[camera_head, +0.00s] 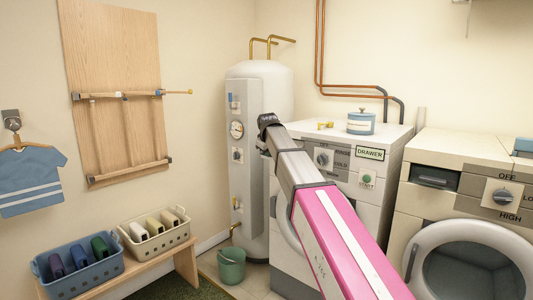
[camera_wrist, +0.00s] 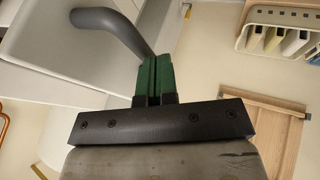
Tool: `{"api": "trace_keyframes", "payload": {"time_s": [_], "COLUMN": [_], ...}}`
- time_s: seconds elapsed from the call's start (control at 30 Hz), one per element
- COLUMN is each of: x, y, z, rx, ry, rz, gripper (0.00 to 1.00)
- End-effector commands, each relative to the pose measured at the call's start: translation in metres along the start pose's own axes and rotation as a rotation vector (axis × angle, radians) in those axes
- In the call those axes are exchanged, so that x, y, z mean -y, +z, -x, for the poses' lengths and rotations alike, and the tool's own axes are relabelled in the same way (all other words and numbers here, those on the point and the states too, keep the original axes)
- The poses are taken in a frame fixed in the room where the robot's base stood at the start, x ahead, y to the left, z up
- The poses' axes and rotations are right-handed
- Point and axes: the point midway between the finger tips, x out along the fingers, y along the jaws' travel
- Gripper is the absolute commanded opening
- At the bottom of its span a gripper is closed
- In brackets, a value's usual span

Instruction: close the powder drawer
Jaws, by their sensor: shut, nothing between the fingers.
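The washing machine on the left (camera_head: 375,194) has a sign reading like "DRAWER" (camera_head: 370,153) at its top right. My arm crosses its front in the head view and hides the upper left of the panel, so I cannot make out a powder drawer there. A curved grey handle (camera_wrist: 112,27) on a rounded white part (camera_wrist: 45,50) is close beside the fingertips. I cannot tell whether they touch, or whether this part is the drawer.
A second machine (camera_head: 475,147) with a round door stands at the right. A white boiler (camera_head: 258,85) stands behind the left machine. A green bucket (camera_head: 231,264) is on the floor. A low bench (camera_head: 145,264) carries a blue basket (camera_head: 107,272) and a beige basket (camera_head: 150,247).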

Motion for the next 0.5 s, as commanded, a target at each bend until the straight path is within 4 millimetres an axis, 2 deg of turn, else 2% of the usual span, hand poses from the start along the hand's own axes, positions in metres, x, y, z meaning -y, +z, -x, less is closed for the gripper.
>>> {"api": "trace_keyframes", "payload": {"time_s": [0.17,0.27,0.37,0.5], "x": [-0.001,-0.008,-0.024,-0.057], "y": [0.0,-0.001,-0.002,-0.002], "z": [-0.001,-0.004,-0.011,-0.027], "rx": [0.0,0.001,0.001,0.002], "ry": [0.0,0.001,0.002,0.001], "rz": [0.0,-0.001,-0.001,-0.002], "gripper": [0.0,0.0,0.0,0.0]}}
